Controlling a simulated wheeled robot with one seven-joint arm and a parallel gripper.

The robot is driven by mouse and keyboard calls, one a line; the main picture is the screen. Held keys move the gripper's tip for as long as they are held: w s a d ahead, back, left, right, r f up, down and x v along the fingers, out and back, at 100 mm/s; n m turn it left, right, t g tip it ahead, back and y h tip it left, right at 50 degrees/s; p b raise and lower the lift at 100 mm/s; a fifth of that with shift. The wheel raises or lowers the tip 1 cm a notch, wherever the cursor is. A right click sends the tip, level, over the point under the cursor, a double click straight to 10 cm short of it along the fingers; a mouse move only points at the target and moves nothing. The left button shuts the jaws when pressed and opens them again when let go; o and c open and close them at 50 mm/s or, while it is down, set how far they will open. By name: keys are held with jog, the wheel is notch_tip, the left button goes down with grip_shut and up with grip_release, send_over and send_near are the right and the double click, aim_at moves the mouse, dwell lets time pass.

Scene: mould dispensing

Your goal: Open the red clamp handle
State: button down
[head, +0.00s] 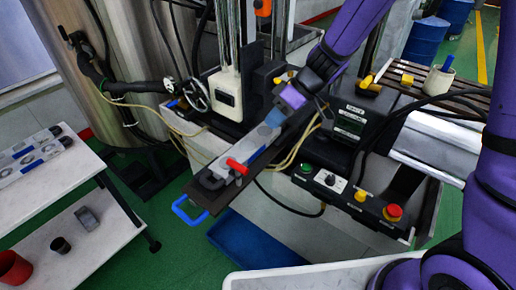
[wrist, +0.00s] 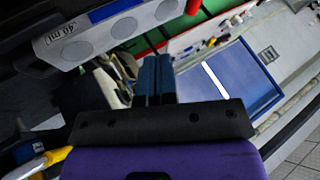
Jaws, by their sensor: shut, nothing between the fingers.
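The red clamp handle (head: 237,166) sits on top of a grey mould (head: 250,148) near its front end. In the wrist view the red handle (wrist: 193,6) is cut off by the top edge. The mould (wrist: 110,33), marked "40 ml", crosses the upper left there. A blue bar handle (head: 188,212) sticks out below the mould's front end. My gripper (head: 274,118) is above the far part of the mould, behind and right of the red handle, and apart from the handle. Its dark blue fingers (wrist: 154,78) are together and empty in the wrist view.
A control panel with a red emergency button (head: 393,211) stands to the right. A white table (head: 105,205) on the left bears another mould (head: 35,152) and small items. A blue bin (head: 250,245) is on the floor below. Hoses hang around the machine.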

aim_at(238, 175)
jog(key=shift+w+d+f, duration=0.2)
jog(key=shift+f, duration=0.2)
jog(key=x, duration=1)
jog(key=shift+s+a+r, duration=0.25)
jog(key=shift+s+a, duration=0.5)
jog(key=shift+s, duration=0.2)
jog(key=shift+s+a+r, duration=0.1)
jog(key=shift+s+a, duration=0.4)
jog(key=shift+a, duration=0.05)
